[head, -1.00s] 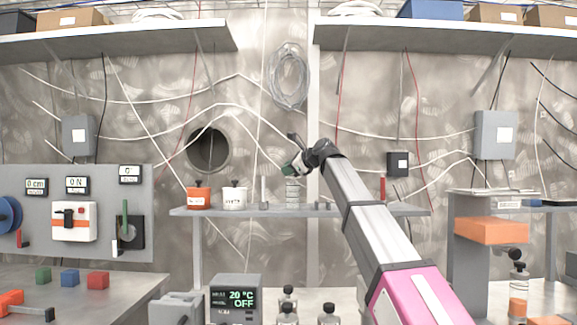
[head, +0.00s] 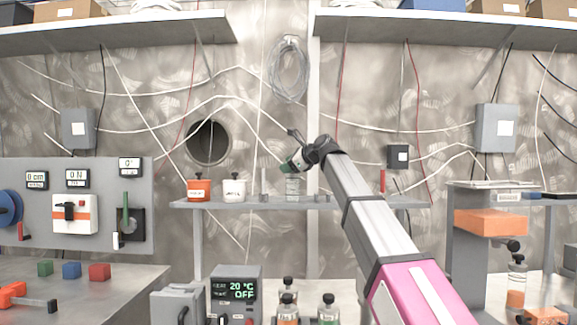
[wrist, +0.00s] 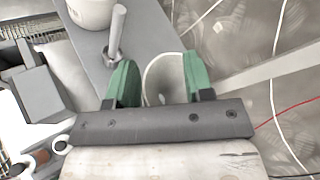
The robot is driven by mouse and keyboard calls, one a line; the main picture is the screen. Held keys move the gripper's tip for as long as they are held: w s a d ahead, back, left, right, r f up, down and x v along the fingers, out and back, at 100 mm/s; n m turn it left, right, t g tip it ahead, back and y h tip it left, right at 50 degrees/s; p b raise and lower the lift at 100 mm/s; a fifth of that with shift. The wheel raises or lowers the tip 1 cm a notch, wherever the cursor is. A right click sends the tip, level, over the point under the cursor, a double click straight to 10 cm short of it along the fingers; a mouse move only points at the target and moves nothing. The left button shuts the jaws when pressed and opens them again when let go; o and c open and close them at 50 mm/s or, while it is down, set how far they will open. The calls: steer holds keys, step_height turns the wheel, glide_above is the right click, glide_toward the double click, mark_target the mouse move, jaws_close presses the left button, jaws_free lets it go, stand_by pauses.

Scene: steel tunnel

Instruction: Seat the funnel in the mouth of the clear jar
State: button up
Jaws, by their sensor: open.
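The clear jar (head: 292,188) stands upright on the narrow wall shelf, right of the white pot. My gripper (head: 290,167) is just above it in the head view, tilted. In the wrist view my gripper's two green fingers (wrist: 154,82) are apart, with nothing clamped between them. A pale round rim (wrist: 150,68) shows between and beyond the fingers. I cannot tell whether it is the jar's mouth or the funnel's rim. The funnel cannot be made out for certain in either view.
A grey upright rod (wrist: 118,35) with a wider base stands beside the jar. The white pot (head: 234,190) and an orange pot (head: 199,190) are farther left on the shelf (head: 345,202). Several capped bottles (head: 328,308) stand below. The wall is close behind.

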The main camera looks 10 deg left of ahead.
steer(key=v, duration=1.1)
stand_by(0.4)
